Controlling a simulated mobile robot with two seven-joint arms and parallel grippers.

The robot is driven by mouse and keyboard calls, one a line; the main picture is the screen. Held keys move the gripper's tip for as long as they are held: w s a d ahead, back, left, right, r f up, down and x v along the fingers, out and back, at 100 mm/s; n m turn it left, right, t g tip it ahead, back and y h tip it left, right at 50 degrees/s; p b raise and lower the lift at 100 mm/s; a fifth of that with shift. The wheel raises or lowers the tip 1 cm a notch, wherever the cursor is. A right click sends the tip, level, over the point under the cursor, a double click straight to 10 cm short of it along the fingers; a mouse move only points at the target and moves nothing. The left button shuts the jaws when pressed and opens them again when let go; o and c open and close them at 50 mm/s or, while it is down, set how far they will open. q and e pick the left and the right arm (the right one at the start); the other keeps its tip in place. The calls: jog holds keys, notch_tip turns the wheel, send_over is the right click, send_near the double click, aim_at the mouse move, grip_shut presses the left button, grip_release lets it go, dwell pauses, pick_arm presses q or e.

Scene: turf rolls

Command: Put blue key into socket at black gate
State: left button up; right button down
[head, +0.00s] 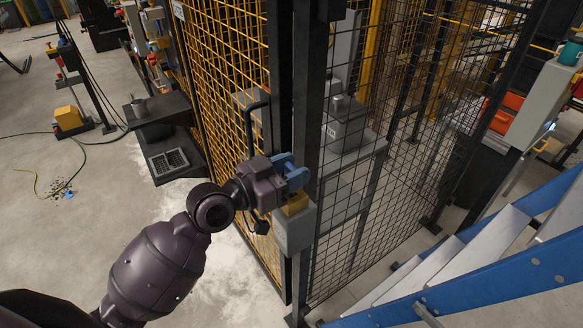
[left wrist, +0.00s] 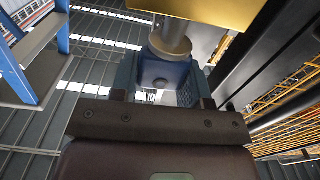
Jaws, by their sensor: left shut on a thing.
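My left gripper (head: 290,172) is at the black gate post, just above a yellow block (head: 295,204) on a grey box (head: 294,232). Its fingers are shut on the blue key, whose blue body (left wrist: 163,76) shows between them in the left wrist view. A round metal collar (left wrist: 170,45) on the key points at the yellow block (left wrist: 205,10) and meets or nearly meets it. The collar hides the socket opening, so I cannot tell how deep the key sits. The black mesh gate (head: 400,150) is right of the post. My right gripper is not in view.
A yellow mesh panel (head: 225,60) with a black handle (head: 250,125) stands left of the post. Blue-sided stairs (head: 480,270) rise at the lower right. A dark stand (head: 170,160) is at the left. Open concrete floor (head: 90,220) lies further left.

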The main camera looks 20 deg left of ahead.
pick_arm(q)
jog(key=shift+f+b, duration=0.3)
jog(key=shift+f, duration=0.25)
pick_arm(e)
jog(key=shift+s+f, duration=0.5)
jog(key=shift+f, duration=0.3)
pick_arm(q)
jog(key=shift+f+b, duration=0.4)
jog(key=shift+f, duration=0.1)
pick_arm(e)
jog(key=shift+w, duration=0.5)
pick_arm(q)
jog(key=shift+f, duration=0.25)
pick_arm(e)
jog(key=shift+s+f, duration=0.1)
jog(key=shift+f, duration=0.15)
pick_arm(q)
jog(key=o, duration=1)
jog(key=shift+o, duration=0.2)
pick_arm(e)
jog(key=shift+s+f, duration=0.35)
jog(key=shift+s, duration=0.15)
